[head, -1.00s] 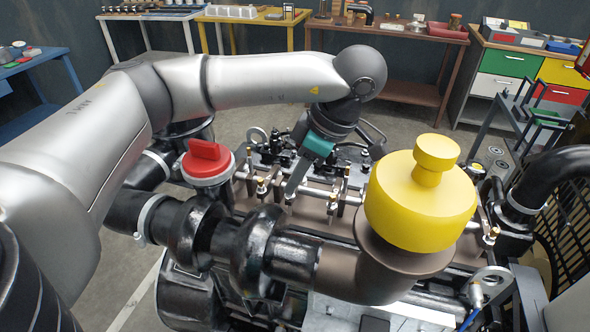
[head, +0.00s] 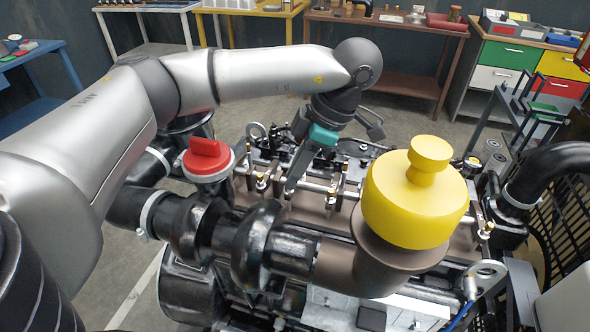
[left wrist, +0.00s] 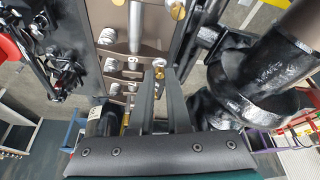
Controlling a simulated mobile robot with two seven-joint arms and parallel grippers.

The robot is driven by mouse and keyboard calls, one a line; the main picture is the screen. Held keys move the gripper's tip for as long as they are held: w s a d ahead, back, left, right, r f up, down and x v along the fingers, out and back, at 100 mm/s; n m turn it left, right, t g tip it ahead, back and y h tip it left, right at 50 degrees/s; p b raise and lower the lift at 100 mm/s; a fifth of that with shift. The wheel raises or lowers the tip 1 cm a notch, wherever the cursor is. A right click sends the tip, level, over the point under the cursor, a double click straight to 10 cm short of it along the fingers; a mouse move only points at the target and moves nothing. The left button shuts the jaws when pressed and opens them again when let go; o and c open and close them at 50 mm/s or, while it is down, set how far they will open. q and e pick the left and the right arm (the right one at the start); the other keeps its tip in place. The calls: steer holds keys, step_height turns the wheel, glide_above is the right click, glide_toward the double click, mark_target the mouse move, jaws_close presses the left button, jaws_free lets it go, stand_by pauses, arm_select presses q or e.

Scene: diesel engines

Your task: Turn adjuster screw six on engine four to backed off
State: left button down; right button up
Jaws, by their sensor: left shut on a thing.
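The engine (head: 335,222) fills the middle of the head view, with a row of small brass-tipped adjuster screws along its rocker shafts. My left gripper (head: 291,188) reaches down over the far left part of this row. In the left wrist view its two dark fingers (left wrist: 158,72) are nearly together on a brass adjuster screw (left wrist: 159,67). The fingers hide most of this screw in the head view. I cannot read any screw or engine number. My right gripper is not in view.
A yellow cap (head: 415,205) stands tall right of the screw row. A red-topped cap (head: 207,158) stands left of it, and black pipes (head: 210,230) run in front.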

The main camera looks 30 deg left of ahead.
arm_select(q)
steer(key=c, duration=0.9)
jaws_free()
steer(key=p+v, duration=0.3)
steer(key=v, duration=1.2)
steer(key=shift+d+r, duration=0.1)
